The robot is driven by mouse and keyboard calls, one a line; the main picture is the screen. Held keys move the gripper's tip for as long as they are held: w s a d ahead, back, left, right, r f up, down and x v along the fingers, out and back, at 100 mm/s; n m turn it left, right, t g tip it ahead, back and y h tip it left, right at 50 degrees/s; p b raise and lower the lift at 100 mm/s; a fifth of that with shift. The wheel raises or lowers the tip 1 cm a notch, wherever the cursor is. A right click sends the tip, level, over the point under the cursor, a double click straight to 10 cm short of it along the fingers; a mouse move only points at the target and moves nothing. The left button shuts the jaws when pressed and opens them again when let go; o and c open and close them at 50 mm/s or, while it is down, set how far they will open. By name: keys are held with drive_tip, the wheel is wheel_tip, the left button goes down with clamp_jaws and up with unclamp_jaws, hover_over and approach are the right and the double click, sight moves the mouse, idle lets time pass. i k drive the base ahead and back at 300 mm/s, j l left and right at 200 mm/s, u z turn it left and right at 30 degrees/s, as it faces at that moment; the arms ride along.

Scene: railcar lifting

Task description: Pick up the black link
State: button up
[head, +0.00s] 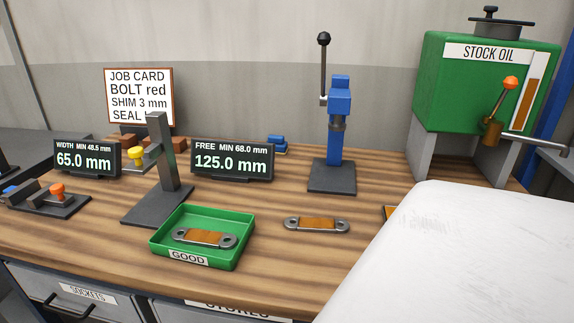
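No link that is plainly all black shows. A link with dark grey ringed ends and an orange-brown middle (316,224) lies flat on the bench, right of the green tray. A similar link (205,238) lies inside the green tray marked GOOD (188,257). A small orange-brown piece (389,212) shows at the edge of my white arm part, which hides the rest of it; I cannot tell what it is. My gripper is not in view.
Left stand a gauge post (160,160) and a display reading 65.0 mm (86,160). A display reading 125.0 mm (233,160), a blue lever press (337,130) and a green STOCK OIL tank (440,80) stand behind. The wooden bench (290,262) is clear around the loose link.

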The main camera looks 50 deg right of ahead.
sight(313, 224)
drive_tip(key=z, duration=1.6)
drive_tip(key=j+z, duration=0.1)
drive_tip(key=j, duration=0.35)
drive_tip(key=k+j+z, duration=0.15)
drive_tip(key=j, duration=0.3)
drive_tip(key=j+z, duration=0.1)
drive_tip(key=j, duration=0.3)
drive_tip(key=k+j+z, duration=0.1)
drive_tip(key=j, duration=0.35)
drive_tip(key=k+j+z, duration=0.15)
drive_tip(key=j, duration=0.25)
drive_tip(key=i, duration=0.5)
